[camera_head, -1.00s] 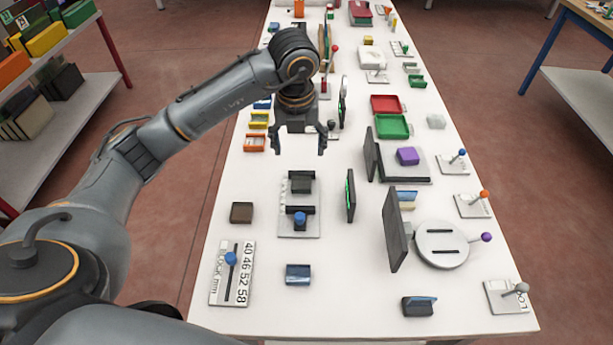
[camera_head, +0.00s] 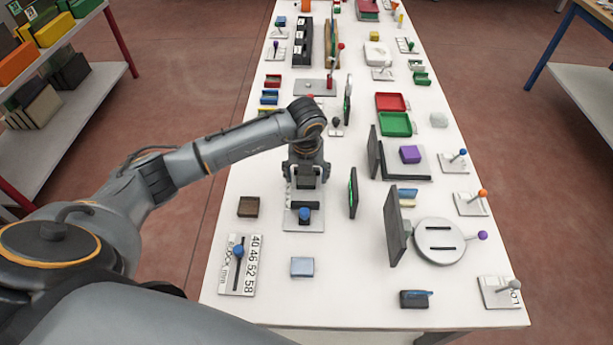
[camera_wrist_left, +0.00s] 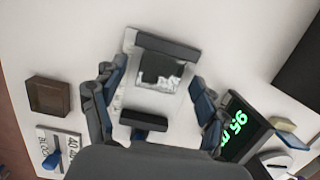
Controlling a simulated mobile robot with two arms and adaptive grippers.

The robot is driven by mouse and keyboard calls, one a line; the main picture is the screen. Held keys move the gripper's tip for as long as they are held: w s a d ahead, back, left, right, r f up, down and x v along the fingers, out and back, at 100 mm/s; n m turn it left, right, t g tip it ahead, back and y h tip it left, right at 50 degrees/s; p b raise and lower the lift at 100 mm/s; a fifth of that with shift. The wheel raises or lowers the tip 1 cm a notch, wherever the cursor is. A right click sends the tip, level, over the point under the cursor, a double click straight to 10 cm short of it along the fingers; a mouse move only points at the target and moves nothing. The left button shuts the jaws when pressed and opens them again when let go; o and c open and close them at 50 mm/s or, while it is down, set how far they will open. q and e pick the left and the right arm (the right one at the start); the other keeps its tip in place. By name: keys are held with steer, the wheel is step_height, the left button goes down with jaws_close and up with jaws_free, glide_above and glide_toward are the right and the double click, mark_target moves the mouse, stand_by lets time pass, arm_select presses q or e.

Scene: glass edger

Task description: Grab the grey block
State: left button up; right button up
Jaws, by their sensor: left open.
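The grey block (camera_head: 305,182) is dark and sits in a small fixture on a light plate (camera_head: 304,223) left of the table's middle. In the left wrist view the grey block (camera_wrist_left: 160,70) shows between the fingers, with a pale ragged patch along its near edge. My left gripper (camera_head: 307,176) is open and directly over the fixture, one finger on each side of the block. In the left wrist view the gripper (camera_wrist_left: 158,82) shows gaps between the fingers and the block. My right gripper is not in view.
A dark display with green digits (camera_head: 352,192) stands close to the right of the fixture. A blue knob (camera_head: 304,214) is at its front. A brown block (camera_head: 248,207) and a slider panel (camera_head: 239,265) lie to the left. A light blue block (camera_head: 302,267) lies in front.

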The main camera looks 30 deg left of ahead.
arm_select(q)
steer(key=shift+f, duration=0.15)
steer(key=c, duration=1.3)
